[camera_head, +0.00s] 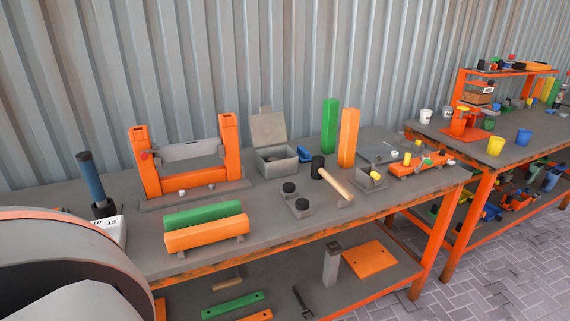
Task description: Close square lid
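A grey square box (276,162) stands near the back of the workbench, around the middle of the view. Its square lid (268,129) is open and stands up at the box's rear edge, leaning slightly back. Something dark shows inside the box, too small to tell what. Neither of my grippers is in view. A large rounded white and dark shape with an orange edge fills the lower left corner.
An orange frame (232,147) stands left of the box. Green (330,128) and orange (348,137) upright bars and a wooden-handled mallet (334,183) are to its right. Green (202,214) and orange (207,233) beams lie in front. A corrugated wall is behind.

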